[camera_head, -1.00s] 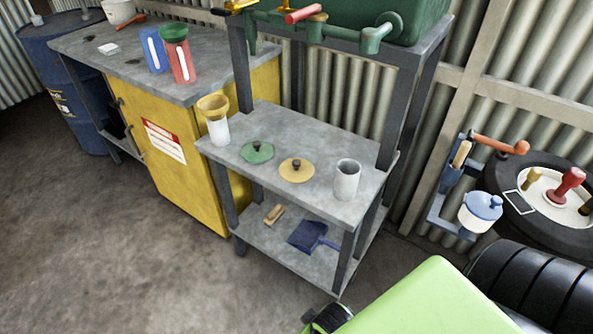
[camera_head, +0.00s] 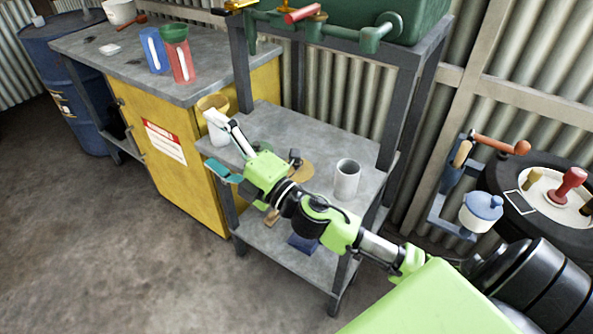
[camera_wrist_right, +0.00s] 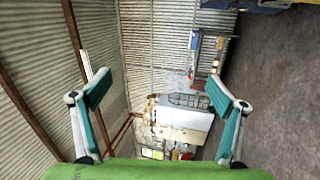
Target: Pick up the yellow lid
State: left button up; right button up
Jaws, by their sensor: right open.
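The yellow lid (camera_head: 305,173) lies flat on the grey metal shelf, partly hidden behind my right arm. The dark knob seen near it cannot be told apart surely from my wrist parts. My right gripper (camera_head: 217,146) is open and empty, left of the lid, out over the shelf's left end and pointing away from the lid. Its fingers overlap the white jar with the yellow funnel in the picture; contact cannot be told. In the right wrist view the two teal-padded fingers (camera_wrist_right: 160,90) are spread wide, with no lid between them. My left gripper is not in view.
A light grey cup (camera_head: 347,181) stands right of the lid. The yellow funnel (camera_head: 212,103) tops a white jar at the shelf's left end. The shelf's dark uprights (camera_head: 404,115) rise at the back and right. A yellow cabinet (camera_head: 185,160) stands left.

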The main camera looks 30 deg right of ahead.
jog(key=a+r+n+g+y, duration=0.1)
jog(key=a+n+g+y, duration=0.2)
jog(key=n+y, duration=0.3)
jog(key=n+g+h, duration=1.1)
jog(key=n+g, duration=0.1)
jog(key=n, duration=0.3)
send_near(299, 170)
jog(key=shift+w+d+f, duration=0.1)
jog(key=shift+w+f, duration=0.2)
jog(key=shift+f, duration=0.35)
jog(key=shift+w+f, duration=0.1)
jog(key=shift+f, duration=0.25)
jog(key=x, duration=0.2)
jog(key=p+x, duration=0.1)
jog(key=x, duration=0.2)
jog(key=shift+w+a+f+p, duration=0.2)
jog(key=shift+a+p, duration=0.1)
jog(key=shift+a, duration=0.05)
jog(key=shift+w+f, duration=0.15)
jog(key=shift+f, duration=0.3)
jog(key=c, duration=1)
